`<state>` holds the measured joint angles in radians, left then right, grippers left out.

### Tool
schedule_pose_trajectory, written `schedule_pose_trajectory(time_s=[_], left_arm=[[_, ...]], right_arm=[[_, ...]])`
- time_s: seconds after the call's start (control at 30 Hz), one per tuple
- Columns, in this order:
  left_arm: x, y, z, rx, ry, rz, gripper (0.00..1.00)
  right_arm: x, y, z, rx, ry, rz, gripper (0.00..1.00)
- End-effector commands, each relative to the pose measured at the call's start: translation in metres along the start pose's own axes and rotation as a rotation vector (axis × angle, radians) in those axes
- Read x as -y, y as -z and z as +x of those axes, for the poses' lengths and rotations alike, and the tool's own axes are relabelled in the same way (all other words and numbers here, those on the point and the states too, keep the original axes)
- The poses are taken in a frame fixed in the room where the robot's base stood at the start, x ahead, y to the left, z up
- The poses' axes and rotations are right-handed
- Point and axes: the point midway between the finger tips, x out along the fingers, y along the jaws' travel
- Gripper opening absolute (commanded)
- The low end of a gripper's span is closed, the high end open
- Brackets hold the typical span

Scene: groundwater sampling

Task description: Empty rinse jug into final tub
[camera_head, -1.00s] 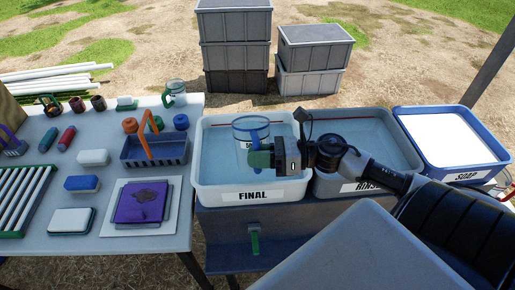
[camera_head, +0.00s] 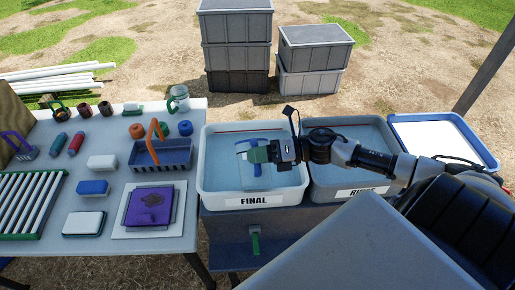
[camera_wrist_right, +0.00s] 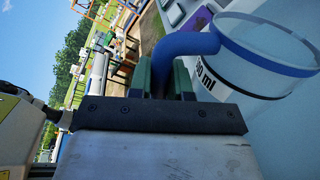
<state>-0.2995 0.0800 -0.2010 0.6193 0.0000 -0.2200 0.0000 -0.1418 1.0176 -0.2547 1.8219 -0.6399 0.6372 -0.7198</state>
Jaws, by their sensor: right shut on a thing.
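The clear rinse jug (camera_head: 249,176) with blue handle and rim is over the white final tub (camera_head: 253,199), marked "FINAL" on its front. The jug appears tipped, and its outline blends with the tub's pale blue water. My right gripper (camera_head: 262,154) is shut on the jug's blue handle. In the right wrist view, the jug (camera_wrist_right: 258,72) shows its blue rim and black "ml" marking, with the handle (camera_wrist_right: 186,44) between my green fingers (camera_wrist_right: 163,76). I cannot tell whether water is leaving it. My left gripper is out of view.
The grey rinse tub (camera_head: 338,193) adjoins the final tub on the right, with the soap tub (camera_head: 443,120) beyond. A table on the left holds a blue basket (camera_head: 160,154), a purple cloth (camera_head: 149,206) and brushes. Stacked grey crates (camera_head: 236,50) stand behind.

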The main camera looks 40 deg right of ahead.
Motion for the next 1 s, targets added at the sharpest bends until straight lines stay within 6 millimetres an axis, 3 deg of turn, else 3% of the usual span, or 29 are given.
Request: schedule_pose_trajectory(time_s=[0.47, 1.0], left_arm=[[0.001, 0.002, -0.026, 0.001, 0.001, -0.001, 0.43], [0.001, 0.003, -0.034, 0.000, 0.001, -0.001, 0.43]], right_arm=[[-0.005, -0.035, -0.001, -0.050, -0.001, 0.254, 0.00], [-0.003, -0.069, 0.000, -0.096, -0.002, 0.492, 0.00]])
